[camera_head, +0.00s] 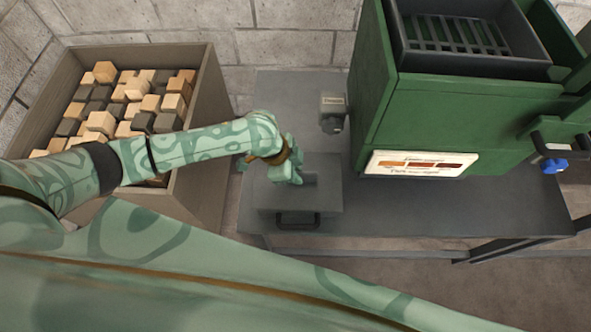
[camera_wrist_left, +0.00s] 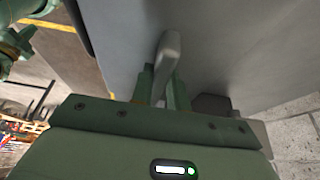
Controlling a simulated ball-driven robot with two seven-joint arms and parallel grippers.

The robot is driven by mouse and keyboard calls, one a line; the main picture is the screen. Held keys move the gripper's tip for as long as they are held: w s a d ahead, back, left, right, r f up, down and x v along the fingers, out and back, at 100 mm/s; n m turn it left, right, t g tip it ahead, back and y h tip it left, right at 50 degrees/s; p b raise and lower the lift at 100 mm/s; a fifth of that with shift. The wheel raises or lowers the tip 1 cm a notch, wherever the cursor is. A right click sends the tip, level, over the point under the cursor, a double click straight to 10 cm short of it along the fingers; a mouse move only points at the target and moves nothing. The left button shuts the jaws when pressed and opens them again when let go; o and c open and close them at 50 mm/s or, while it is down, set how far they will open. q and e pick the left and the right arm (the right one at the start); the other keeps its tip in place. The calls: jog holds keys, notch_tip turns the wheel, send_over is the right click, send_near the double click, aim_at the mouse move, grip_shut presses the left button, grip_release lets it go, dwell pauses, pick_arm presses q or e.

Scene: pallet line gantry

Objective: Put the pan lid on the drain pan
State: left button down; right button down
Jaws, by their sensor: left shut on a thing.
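My left gripper (camera_head: 290,174) is over the grey table, shut on the handle of the pan lid. The wrist view shows the light grey handle (camera_wrist_left: 168,55) between the two green fingers (camera_wrist_left: 163,88). In the head view the lid (camera_head: 325,165) looks like a flat grey plate under the gripper, partly hidden by it. Below its front edge shows a grey box front with a dark bar handle (camera_head: 297,220), which looks like the drain pan. I cannot tell whether the lid touches the pan or is a little above it. My right gripper is not in view.
A wooden bin (camera_head: 205,115) of light and dark blocks stands at the left. A green machine (camera_head: 430,115) with a dark grated hopper (camera_head: 450,35) stands at the right. A small grey fitting (camera_head: 333,110) sits beside it. The table's right front (camera_head: 450,210) is clear.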

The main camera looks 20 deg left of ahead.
pick_arm(q)
jog(key=shift+f, duration=0.2)
jog(key=c, duration=1.4)
grip_release()
jog(key=shift+o, duration=0.2)
jog(key=shift+r, duration=0.25)
jog(key=p+v, duration=0.4)
jog(key=v, duration=0.8)
jog(key=shift+r+p, duration=0.2)
jog(key=shift+p, duration=0.15)
